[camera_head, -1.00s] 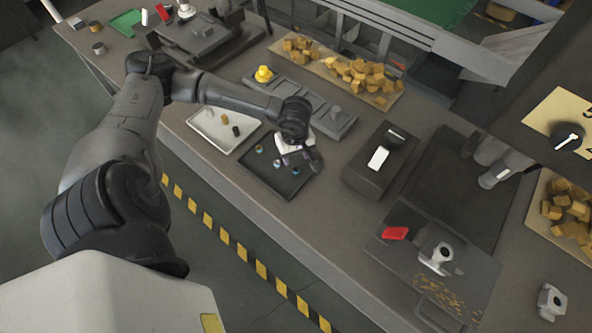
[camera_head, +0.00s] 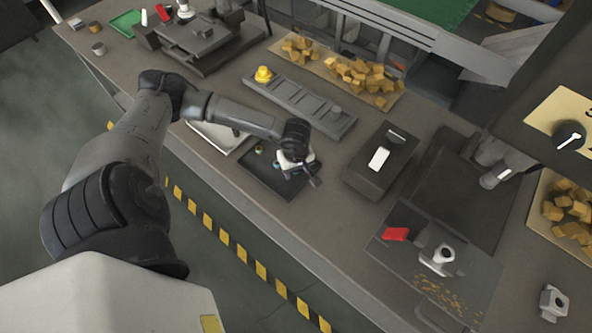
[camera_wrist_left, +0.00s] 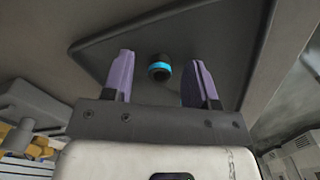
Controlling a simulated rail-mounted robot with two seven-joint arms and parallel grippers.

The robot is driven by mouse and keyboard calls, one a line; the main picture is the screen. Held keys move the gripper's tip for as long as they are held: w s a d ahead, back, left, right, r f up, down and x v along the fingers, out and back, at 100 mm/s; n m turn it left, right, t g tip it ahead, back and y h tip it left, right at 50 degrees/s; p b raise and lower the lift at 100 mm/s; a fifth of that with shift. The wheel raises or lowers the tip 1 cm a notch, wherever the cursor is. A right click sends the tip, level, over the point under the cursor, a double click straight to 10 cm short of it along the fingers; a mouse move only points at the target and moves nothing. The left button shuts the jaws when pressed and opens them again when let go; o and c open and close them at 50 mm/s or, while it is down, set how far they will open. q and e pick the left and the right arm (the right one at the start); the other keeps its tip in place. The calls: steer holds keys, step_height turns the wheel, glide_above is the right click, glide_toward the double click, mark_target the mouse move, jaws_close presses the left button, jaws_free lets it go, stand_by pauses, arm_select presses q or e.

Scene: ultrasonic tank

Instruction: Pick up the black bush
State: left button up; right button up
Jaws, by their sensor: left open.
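My left gripper (camera_head: 309,178) hangs over the black tray (camera_head: 256,178) in the head view, open and empty. In the left wrist view its purple fingers (camera_wrist_left: 158,76) stand wide apart, with a small dark round piece with a blue band (camera_wrist_left: 160,69) between them in the picture. It lies on the black tray (camera_wrist_left: 215,45), apart from both fingers. I cannot tell whether this is the black bush. The white tray (camera_head: 213,138) lies partly behind my left arm, and a small brass-coloured piece (camera_head: 236,132) shows at the arm's edge. My right gripper is out of view.
A grey slotted rack (camera_head: 300,102) with a yellow piece (camera_head: 264,74) stands behind the black tray. A dark box (camera_head: 378,165) stands to the right. Brown blocks (camera_head: 360,75) lie at the back. Bare bench top lies between the black tray and the box.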

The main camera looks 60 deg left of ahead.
arm_select(q)
jaws_close()
stand_by(0.3)
